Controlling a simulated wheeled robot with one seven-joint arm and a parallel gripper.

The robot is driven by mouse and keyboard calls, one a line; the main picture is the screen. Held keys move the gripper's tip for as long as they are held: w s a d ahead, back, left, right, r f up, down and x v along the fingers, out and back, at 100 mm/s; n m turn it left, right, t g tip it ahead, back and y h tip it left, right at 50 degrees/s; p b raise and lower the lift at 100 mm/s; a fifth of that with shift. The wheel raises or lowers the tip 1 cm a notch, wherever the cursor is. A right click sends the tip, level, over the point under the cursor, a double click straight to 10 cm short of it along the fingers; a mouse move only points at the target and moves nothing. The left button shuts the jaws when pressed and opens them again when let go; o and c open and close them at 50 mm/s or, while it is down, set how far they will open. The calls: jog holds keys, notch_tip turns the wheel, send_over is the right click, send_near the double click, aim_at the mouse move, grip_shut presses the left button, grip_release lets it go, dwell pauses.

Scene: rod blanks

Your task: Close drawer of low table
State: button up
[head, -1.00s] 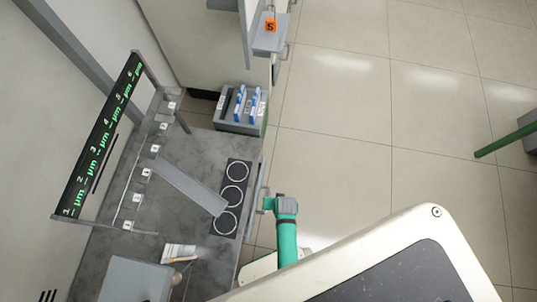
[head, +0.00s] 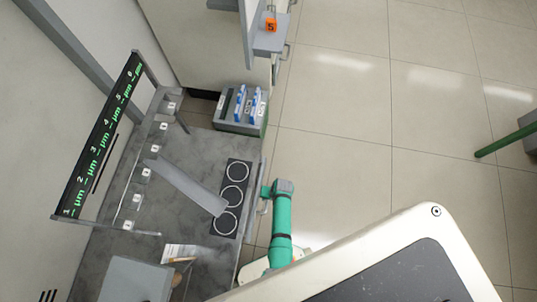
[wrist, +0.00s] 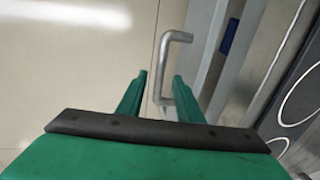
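The low table (head: 205,152) has a grey top. Its drawer front (wrist: 204,50) is a light grey panel in the wrist view, with a bent metal bar handle (wrist: 166,58). A narrow dark gap with a blue patch shows behind the panel; how far the drawer stands out is hard to tell. My gripper (wrist: 160,78) has its two green fingers apart, one on each side of the handle's lower part. Contact cannot be told. In the head view my gripper (head: 266,190) is beside the table's right edge.
The tabletop holds a black plate with three rings (head: 232,198), a grey bar (head: 183,186) and a grey box (head: 135,280). A grey bin with blue items (head: 240,108) stands at its far end. Tiled floor (head: 350,130) to the right is clear.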

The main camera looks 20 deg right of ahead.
jog(key=shift+w+a+f, duration=0.1)
jog(key=shift+a+f, duration=0.05)
jog(key=shift+f, duration=0.6)
jog(key=shift+w+a+f, duration=0.1)
jog(key=shift+f, duration=0.6)
grip_shut()
